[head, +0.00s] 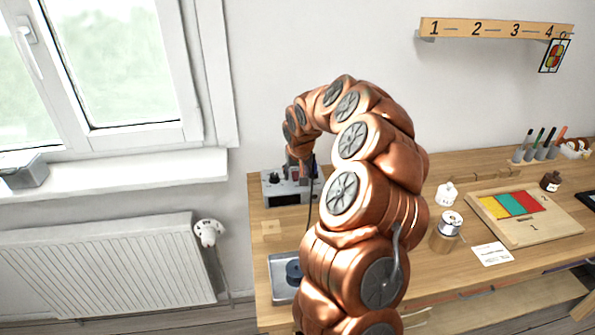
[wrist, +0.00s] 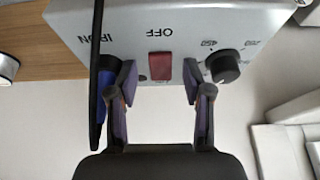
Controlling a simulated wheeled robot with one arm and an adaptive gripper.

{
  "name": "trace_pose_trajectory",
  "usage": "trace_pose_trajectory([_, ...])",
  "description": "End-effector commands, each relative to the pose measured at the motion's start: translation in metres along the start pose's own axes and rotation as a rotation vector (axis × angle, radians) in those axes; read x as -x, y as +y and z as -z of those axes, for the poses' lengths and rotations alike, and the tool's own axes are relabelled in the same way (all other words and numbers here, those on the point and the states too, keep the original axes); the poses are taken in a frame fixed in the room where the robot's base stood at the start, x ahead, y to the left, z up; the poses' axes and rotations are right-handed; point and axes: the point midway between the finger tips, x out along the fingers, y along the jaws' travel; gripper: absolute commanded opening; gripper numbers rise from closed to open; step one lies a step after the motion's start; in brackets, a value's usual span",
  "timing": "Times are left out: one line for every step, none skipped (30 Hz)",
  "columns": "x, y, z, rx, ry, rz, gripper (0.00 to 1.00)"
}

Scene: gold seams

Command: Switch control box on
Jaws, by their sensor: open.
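The control box (head: 280,192) is a grey box at the left back of the wooden table. In the wrist view its face (wrist: 125,28) appears upside down, with the labels "OFF" and "IRON". A red rocker switch (wrist: 160,66) sits by the "OFF" label, with a black knob (wrist: 225,66) to its right. A blue plug (wrist: 106,88) and a black cable are at the left. My gripper (wrist: 158,82) is open, its two fingers on either side of the red switch, apart from it. I cannot tell how close the fingertips are to the face. In the head view my arm hides part of the box.
A metal tray (head: 283,291) with a dark round piece stands at the table's front left. A tin (head: 446,238), a white bottle (head: 447,193) and a wooden board with coloured tiles (head: 545,226) are to the right of my arm. A radiator (head: 110,270) is left of the table.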

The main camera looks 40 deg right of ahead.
Motion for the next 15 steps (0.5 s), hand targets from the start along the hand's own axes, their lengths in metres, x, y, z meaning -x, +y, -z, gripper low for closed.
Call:
trace_pose_trajectory([-0.0001,-0.0001,0.0000,0.000,0.000,0.000,0.50])
trace_pose_trajectory([0.0000,-0.0001,0.0001,0.000,0.000,0.000,0.50])
trace_pose_trajectory([0.0000,-0.0002,0.0000,0.000,0.000,0.000,0.50])
trace_pose_trajectory([0.0000,-0.0001,0.0001,0.000,0.000,0.000,0.50])
trace_pose_trajectory([0.0000,-0.0001,0.0001,0.000,0.000,0.000,0.47])
trace_pose_trajectory([0.0000,-0.0002,0.0001,0.000,0.000,0.000,0.43])
trace_pose_trajectory([0.0001,-0.0002,0.0001,0.000,0.000,0.000,0.40])
trace_pose_trajectory([0.0001,-0.0002,0.0001,0.000,0.000,0.000,0.36])
trace_pose_trajectory([0.0001,-0.0002,0.0001,0.000,0.000,0.000,0.32])
trace_pose_trajectory([0.0001,-0.0002,0.0001,0.000,0.000,0.000,0.29])
trace_pose_trajectory([0.0000,-0.0002,0.0000,0.000,0.000,0.000,0.26])
trace_pose_trajectory([0.0000,-0.0002,0.0000,0.000,0.000,0.000,0.22])
trace_pose_trajectory([0.0000,-0.0002,0.0000,0.000,0.000,0.000,0.19])
trace_pose_trajectory([0.0001,-0.0001,0.0001,0.000,0.000,0.000,0.16])
trace_pose_trajectory([0.0001,0.0000,0.0001,0.000,0.000,0.000,0.11])
